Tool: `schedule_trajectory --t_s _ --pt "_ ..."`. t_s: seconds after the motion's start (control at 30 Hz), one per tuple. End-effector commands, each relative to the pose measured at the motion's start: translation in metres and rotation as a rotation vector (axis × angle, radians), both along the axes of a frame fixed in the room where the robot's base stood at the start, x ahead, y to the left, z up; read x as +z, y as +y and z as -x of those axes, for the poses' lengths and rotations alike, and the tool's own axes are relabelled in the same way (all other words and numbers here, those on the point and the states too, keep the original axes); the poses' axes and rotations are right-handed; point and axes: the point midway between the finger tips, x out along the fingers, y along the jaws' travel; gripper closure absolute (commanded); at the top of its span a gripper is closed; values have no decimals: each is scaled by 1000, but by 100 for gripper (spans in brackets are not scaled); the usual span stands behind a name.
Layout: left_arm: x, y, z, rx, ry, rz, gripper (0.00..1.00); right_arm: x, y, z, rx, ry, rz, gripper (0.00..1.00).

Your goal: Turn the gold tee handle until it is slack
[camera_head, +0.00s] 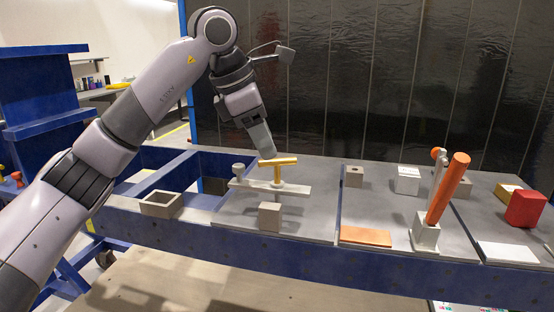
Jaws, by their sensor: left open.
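The gold tee handle (278,162) stands upright on a light grey bar (295,190) on the workbench, its crossbar lying roughly left to right. My left gripper (268,152) comes down from above, with its fingertips just above or at the left half of the crossbar. It is open; the gap between the fingers is hard to see from this side, and I cannot tell whether they touch the handle. My right gripper is not in view.
A grey block (270,217) stands in front of the bar and an open grey box (162,204) to its left. Right of it are an orange plate (365,236), a tilted orange cylinder (448,188), a white cube (408,179) and a red block (525,209). A dark wall panel stands behind the bench.

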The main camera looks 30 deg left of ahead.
Motion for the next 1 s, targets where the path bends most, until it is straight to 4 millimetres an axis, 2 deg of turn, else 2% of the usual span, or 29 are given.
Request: schedule_trajectory --t_s 0.2,0.33,0.5,0.73,0.87,0.9,1.0 --pt "-33 -6 -12 1 5 1 55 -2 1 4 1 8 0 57" --pt "-47 -9 -19 1 4 2 55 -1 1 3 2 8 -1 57" --pt "-55 -11 -22 2 1 3 55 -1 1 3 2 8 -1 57" --pt "-55 -11 -23 3 2 3 55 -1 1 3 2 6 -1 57" --pt "-55 -11 -22 2 2 4 97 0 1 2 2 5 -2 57" --pt "-55 -11 -22 2 2 4 100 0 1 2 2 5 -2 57" --pt "-55 -11 -22 2 2 4 100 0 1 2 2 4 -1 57"
